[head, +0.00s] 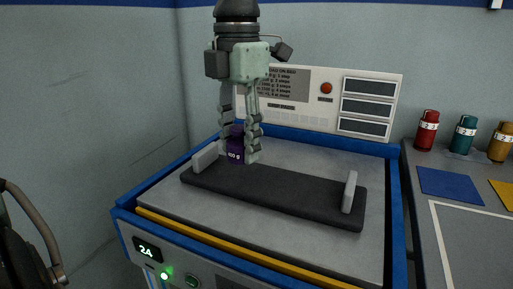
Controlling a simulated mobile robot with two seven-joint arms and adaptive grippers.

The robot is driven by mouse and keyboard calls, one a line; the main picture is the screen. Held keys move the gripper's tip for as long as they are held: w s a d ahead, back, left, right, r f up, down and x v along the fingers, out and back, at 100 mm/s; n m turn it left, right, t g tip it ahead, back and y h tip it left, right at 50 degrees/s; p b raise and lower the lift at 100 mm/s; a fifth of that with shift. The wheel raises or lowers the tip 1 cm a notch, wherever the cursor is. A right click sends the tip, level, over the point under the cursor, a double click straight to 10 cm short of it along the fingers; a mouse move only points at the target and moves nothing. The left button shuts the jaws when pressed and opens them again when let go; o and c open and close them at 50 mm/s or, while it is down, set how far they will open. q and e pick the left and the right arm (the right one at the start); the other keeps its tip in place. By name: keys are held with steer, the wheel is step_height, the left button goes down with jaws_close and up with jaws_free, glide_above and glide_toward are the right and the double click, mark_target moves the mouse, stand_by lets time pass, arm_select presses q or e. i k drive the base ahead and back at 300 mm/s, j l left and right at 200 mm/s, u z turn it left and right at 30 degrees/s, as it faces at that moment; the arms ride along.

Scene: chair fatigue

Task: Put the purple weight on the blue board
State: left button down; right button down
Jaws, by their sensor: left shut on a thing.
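The purple weight (235,156) carries a white label and is at the left end of a long black bar, beside a pale upright plate. My left gripper (240,150) comes down from above and is shut on the weight, its fingers hiding part of it. I cannot tell whether the weight touches the bar. The blue board (449,184) is a flat blue square on the grey bench at the right, well away from the gripper, with nothing on it. My right gripper is not in view.
The black bar (275,192) lies on a blue-framed machine (397,215), with another pale upright (349,192) at its right end. Red (427,131), teal (464,135) and orange (501,143) canisters stand behind the blue board. A yellow square (504,192) lies right of it. A control panel (330,100) stands behind.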

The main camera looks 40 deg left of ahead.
mark_target(447, 184)
steer(key=k, duration=1)
